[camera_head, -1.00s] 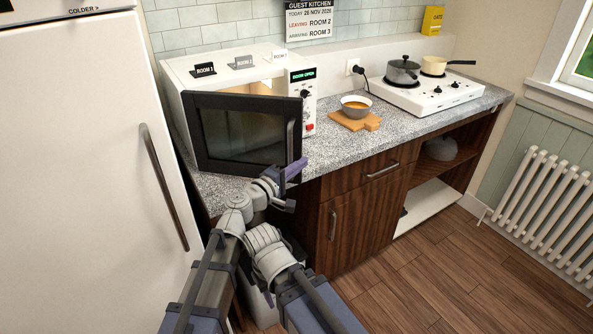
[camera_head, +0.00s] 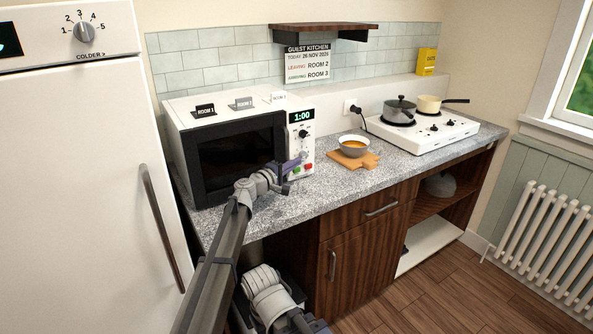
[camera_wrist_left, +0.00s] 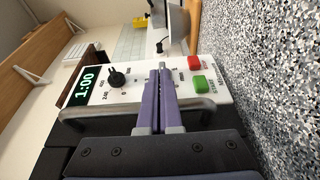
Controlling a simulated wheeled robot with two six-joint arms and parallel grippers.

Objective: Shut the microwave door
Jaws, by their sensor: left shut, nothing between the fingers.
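The white microwave (camera_head: 240,105) stands on the counter. Its dark door (camera_head: 235,160) lies flat against the front, with no gap that I can see, and its display (camera_head: 301,117) reads 1:00. My left gripper (camera_head: 294,163) is at the door's right edge, in front of the control panel. In the left wrist view its purple fingers (camera_wrist_left: 160,85) are shut with nothing between them, close to the panel's dial (camera_wrist_left: 117,77) and buttons. The metal door handle (camera_wrist_left: 100,112) crosses behind the fingers; I cannot tell whether they touch.
A bowl of orange food (camera_head: 354,146) on a wooden board (camera_head: 368,161) stands right of the microwave. A hob (camera_head: 440,133) with two pans is farther right. The fridge (camera_head: 80,190) is close on the left. Small room signs stand on the microwave.

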